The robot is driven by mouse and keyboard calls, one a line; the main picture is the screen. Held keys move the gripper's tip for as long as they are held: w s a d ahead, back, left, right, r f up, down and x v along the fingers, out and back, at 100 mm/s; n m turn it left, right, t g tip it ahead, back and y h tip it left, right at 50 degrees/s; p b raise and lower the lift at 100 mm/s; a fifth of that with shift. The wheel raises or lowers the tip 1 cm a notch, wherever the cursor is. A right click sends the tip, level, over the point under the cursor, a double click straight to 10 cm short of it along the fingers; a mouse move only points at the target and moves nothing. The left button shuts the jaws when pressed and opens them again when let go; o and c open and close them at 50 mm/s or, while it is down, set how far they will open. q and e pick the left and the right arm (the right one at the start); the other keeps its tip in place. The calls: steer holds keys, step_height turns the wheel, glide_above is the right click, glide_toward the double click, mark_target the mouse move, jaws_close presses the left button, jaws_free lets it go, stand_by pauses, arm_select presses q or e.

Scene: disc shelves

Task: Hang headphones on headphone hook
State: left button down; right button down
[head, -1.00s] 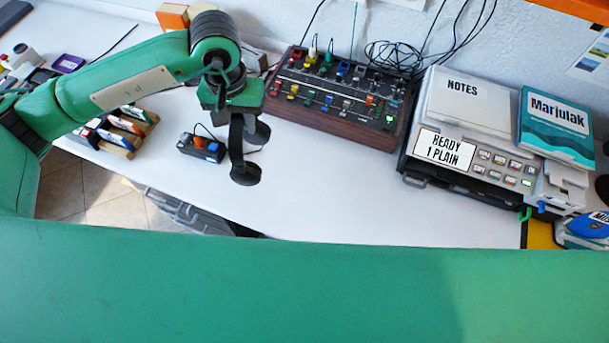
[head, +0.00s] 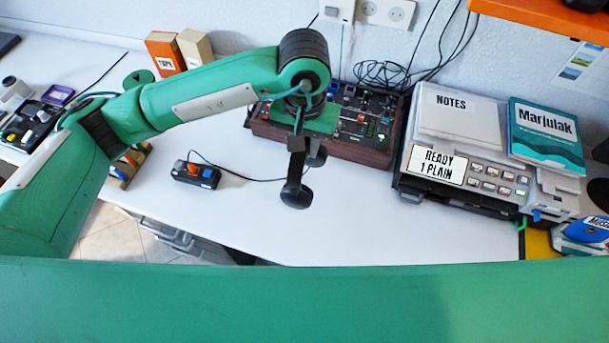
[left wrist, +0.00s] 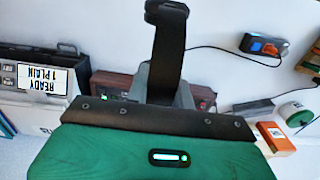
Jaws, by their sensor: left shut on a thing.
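The black headphones (head: 296,192) hang below my left gripper (head: 298,138), above the white desk. In the left wrist view the black headband (left wrist: 168,45) sticks out from between the fingers of my left gripper (left wrist: 165,85), which is shut on it. One round ear pad faces down and the other is partly behind it. A small green hook-like part (head: 522,222) shows at the desk's front edge, below the printer's right corner. I cannot tell for sure that it is the headphone hook. My right gripper is not in view.
A mixer (head: 345,145) stands behind the gripper. A printer (head: 470,172) with a notes stack and a teal book stands right. A small black pedal (head: 196,174) with a cable lies left. The white desk (head: 360,225) is clear at the front middle.

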arm_select(q)
step_height(320, 180, down, 13)
steer(key=p, duration=0.2)
steer(key=shift+r+p, duration=0.2)
steer(key=shift+p, duration=0.1)
steer(key=shift+f, duration=0.15)
steer(key=c, duration=1.6)
jaws_free()
steer(key=shift+b, duration=0.3)
steer(key=shift+c, duration=0.2)
steer(key=o, duration=0.4)
steer(key=shift+o, duration=0.2)
